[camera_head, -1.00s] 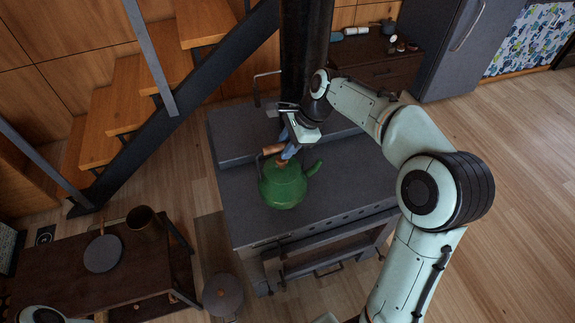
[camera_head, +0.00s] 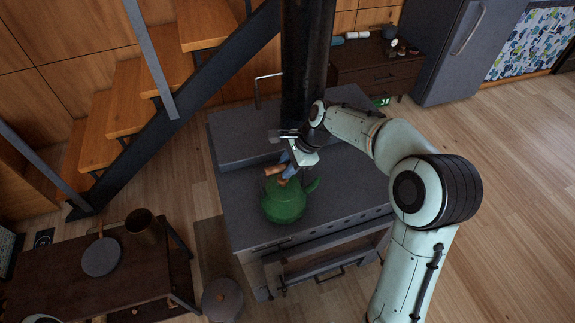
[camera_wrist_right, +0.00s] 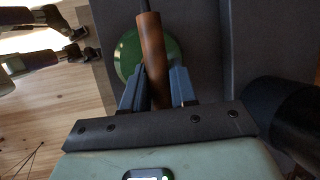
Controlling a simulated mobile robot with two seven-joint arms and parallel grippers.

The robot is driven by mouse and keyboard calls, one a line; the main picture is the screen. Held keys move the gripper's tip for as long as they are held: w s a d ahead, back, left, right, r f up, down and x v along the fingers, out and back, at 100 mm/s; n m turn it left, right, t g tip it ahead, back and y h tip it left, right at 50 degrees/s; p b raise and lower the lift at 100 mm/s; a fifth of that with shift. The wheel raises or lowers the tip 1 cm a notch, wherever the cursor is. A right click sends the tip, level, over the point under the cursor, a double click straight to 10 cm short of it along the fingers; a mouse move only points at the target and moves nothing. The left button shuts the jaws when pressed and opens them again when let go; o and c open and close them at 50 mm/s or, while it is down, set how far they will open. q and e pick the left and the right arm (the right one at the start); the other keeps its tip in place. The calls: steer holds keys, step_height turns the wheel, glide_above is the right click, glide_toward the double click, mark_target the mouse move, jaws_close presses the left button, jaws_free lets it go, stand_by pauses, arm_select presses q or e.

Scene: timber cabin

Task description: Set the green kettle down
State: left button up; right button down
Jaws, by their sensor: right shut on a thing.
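The green kettle (camera_head: 285,205) is over the front left part of the dark grey stove top (camera_head: 345,175), spout toward the right. It looks upright; I cannot tell whether its base touches the stove. My right gripper (camera_head: 287,174) is above the kettle, shut on its brown wooden handle. In the right wrist view the two blue fingers (camera_wrist_right: 157,88) stand on either side of the wooden handle (camera_wrist_right: 152,45), with part of the green kettle (camera_wrist_right: 127,56) behind it.
A black stovepipe (camera_head: 304,60) rises behind the stove top, beside a raised back ledge (camera_head: 235,135). The stove top right of the kettle is clear. A low dark table (camera_head: 140,275) at the lower left holds a pan (camera_head: 101,257) and a pot (camera_head: 144,225).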

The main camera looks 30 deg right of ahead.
steer(key=c, duration=0.9)
jaws_free()
steer(key=shift+f, duration=0.1)
arm_select(q)
steer(key=shift+w+r+p, duration=0.65)
steer(key=shift+w+r, duration=0.05)
steer(key=shift+r, duration=0.15)
arm_select(e)
steer(key=v, duration=1.2)
